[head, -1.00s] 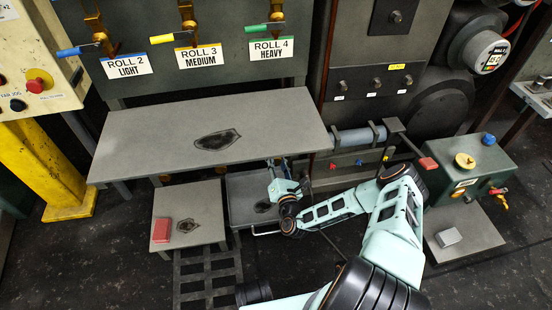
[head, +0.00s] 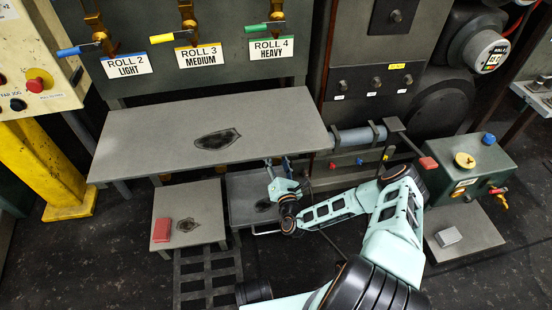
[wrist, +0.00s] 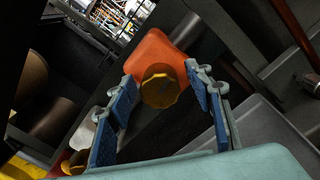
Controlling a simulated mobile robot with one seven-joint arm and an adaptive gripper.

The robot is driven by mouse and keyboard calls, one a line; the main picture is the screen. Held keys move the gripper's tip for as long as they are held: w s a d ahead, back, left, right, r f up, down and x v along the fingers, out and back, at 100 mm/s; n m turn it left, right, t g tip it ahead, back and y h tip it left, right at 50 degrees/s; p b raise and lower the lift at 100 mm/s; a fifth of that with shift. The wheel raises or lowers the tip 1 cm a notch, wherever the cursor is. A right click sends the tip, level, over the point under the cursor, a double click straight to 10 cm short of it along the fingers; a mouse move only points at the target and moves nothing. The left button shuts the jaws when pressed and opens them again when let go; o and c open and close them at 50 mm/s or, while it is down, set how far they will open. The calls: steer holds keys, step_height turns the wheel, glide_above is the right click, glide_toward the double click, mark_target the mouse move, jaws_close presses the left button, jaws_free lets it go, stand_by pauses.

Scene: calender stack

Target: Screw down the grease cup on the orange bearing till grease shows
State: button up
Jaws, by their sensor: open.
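In the wrist view the orange bearing (wrist: 160,50) is a block in the upper middle. A yellow-brown knurled grease cup (wrist: 160,88) sits on its near face. My gripper (wrist: 165,92) is open, with a blue-padded finger on each side of the cup and visible gaps between pads and cup. I cannot tell how far the cup stands from the bearing, and no grease can be made out around it. In the head view my gripper (head: 279,172) reaches under the front edge of the long grey shelf; the bearing and cup are hidden there.
The grey shelf (head: 270,115) overhangs my gripper. A low stand (head: 245,190) is below it, and another stand (head: 205,210) carries a red block (head: 162,230). A green box (head: 480,165) with coloured caps stands at right.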

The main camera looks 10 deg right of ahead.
step_height(320, 180, up, 9)
steer(key=shift+r, duration=0.5)
steer(key=shift+a, duration=0.1)
stand_by(0.3)
